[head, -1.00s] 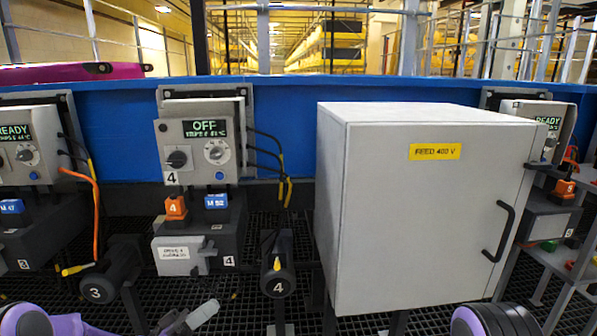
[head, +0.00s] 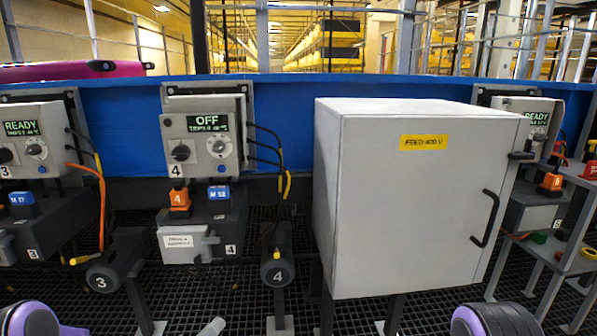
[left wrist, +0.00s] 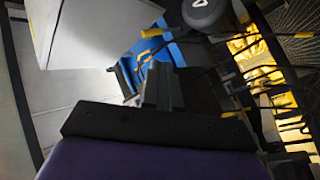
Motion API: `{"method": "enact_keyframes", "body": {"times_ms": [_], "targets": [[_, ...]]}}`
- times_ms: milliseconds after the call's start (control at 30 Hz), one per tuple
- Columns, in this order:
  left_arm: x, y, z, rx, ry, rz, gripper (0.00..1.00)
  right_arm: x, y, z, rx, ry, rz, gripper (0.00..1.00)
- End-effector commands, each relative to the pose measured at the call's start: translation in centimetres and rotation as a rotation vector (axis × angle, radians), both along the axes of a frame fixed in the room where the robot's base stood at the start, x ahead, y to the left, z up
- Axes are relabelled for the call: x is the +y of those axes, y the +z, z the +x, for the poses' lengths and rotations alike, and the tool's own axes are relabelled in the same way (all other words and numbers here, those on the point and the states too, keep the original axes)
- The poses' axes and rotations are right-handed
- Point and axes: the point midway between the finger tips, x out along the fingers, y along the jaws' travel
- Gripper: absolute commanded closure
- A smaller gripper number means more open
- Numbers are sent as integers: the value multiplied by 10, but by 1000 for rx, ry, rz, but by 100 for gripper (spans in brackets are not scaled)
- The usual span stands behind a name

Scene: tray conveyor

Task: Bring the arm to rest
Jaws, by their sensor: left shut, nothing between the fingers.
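My left gripper (head: 213,327) shows only as a small grey piece at the bottom edge of the head view, below station 4. In the left wrist view my gripper's dark fingers (left wrist: 160,90) are together with nothing held, beyond the purple wrist body. Purple-and-grey parts of my arms show at the lower left and lower right of the head view. My right gripper is not in view.
A large grey cabinet (head: 420,210) with a black handle stands right of centre. Station 4's control box (head: 203,135) reads OFF; station 3's (head: 35,140) reads READY. Round handles marked 3 (head: 115,262) and 4 (head: 277,257) jut out low. Dark grating lies below.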

Motion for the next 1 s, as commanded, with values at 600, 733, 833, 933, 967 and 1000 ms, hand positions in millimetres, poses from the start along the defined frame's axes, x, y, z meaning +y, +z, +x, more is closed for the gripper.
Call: {"method": "enact_keyframes", "body": {"times_ms": [600,733,833,933,967,1000], "targets": [[53,-263,-278,1259,570,547,100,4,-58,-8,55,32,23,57],[67,-270,-323,1378,623,622,100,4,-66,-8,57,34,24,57],[77,-272,-352,1447,661,674,100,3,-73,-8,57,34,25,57],[86,-277,-378,1490,683,731,100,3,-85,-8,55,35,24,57],[87,-281,-383,1494,675,754,100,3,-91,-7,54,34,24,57],[88,-287,-382,1483,667,770,100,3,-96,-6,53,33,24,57]]}}
